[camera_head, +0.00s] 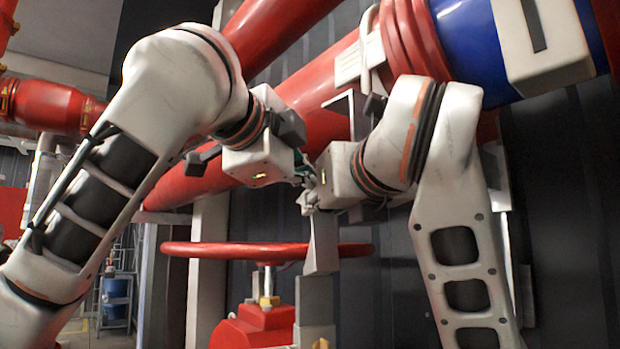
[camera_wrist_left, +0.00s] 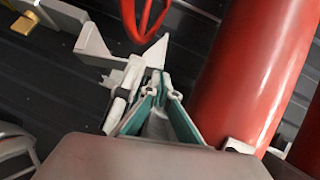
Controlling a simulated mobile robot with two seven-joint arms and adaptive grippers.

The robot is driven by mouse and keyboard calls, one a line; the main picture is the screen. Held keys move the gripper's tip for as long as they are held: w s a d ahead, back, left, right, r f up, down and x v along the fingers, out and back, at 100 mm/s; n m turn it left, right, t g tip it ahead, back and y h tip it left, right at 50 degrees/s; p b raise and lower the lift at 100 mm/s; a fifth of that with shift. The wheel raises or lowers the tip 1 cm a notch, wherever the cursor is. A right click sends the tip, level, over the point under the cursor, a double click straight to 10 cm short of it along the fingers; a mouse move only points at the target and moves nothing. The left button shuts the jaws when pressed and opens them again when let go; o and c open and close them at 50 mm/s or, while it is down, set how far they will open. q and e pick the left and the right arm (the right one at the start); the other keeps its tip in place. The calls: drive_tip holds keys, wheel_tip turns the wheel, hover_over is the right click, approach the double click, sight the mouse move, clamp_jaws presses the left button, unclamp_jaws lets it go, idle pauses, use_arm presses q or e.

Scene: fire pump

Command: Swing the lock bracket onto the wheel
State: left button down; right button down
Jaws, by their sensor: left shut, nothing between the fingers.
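The red wheel (camera_head: 265,251) lies level on its stem above a red valve body; part of its rim also shows at the top of the left wrist view (camera_wrist_left: 146,15). The grey lock bracket (camera_head: 322,245) stands upright at the wheel's right side, in front of the rim; I cannot tell if they touch. A pale angular piece in the left wrist view (camera_wrist_left: 130,60) looks like this bracket. My left gripper (camera_head: 303,182) is shut and empty, above the bracket's top. My right gripper (camera_head: 312,198) is close beside it, its fingers mostly hidden, so its grip is unclear.
A thick red pipe (camera_head: 215,178) runs diagonally behind both arms; a red pipe also fills the right of the left wrist view (camera_wrist_left: 270,75). A blue pipe section (camera_head: 475,40) is at upper right. The two wrists are very close together.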

drive_tip(key=shift+d, duration=0.1)
drive_tip(key=shift+s, duration=0.1)
drive_tip(key=c, duration=2)
unclamp_jaws()
drive_tip(key=shift+o, duration=0.6)
drive_tip(key=shift+d, duration=0.1)
use_arm(q)
drive_tip(key=shift+w+a+g, duration=0.2)
drive_tip(key=shift+w+g, duration=0.1)
drive_tip(key=shift+w, duration=0.6)
drive_tip(key=shift+s, duration=0.1)
use_arm(e)
drive_tip(key=shift+f, duration=0.1)
